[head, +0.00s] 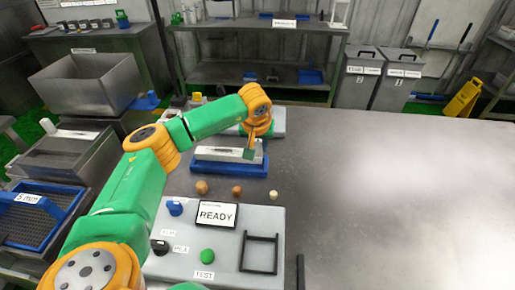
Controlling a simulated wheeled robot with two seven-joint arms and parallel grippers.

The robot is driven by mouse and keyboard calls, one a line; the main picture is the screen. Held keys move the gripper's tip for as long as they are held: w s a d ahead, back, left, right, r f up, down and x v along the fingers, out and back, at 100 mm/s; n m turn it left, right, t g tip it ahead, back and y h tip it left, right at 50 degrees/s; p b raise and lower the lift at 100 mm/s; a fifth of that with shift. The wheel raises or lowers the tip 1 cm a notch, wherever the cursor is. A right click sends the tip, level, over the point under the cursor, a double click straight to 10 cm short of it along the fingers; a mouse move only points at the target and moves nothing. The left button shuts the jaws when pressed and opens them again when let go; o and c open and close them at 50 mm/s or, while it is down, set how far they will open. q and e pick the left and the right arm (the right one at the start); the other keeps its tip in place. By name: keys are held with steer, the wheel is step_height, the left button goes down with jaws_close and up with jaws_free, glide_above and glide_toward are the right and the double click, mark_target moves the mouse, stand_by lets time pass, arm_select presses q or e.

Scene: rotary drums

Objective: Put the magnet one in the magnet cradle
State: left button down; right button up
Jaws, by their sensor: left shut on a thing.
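A long pale grey bar (218,153), which looks like the magnet, is at a blue holder (225,168) on the table, behind the control panel. The blue holder may be the magnet cradle; no label on it can be read. My left gripper (249,153) points down at the right end of the bar and is shut on it, as far as I can see. The fingers are small, and they partly hide that end. I cannot tell whether the bar rests in the holder or is held just above it. My right gripper is not in view.
A grey control panel (225,268) with a READY screen (216,214), knobs and a green button (207,256) is in front. Several small round pieces (237,190) lie between panel and holder. The table's right side (400,200) is clear. Grey bins (357,80) stand behind.

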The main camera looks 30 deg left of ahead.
arm_select(q)
step_height(320, 180, down, 2)
steer(key=shift+s+f+p, duration=0.1)
steer(key=shift+f+p, duration=0.05)
steer(key=shift+p, duration=0.25)
steer(key=shift+f, duration=0.1)
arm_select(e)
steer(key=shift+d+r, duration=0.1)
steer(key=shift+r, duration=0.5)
arm_select(q)
steer(key=c, duration=0.6)
jaws_free()
steer(key=shift+f, duration=0.1)
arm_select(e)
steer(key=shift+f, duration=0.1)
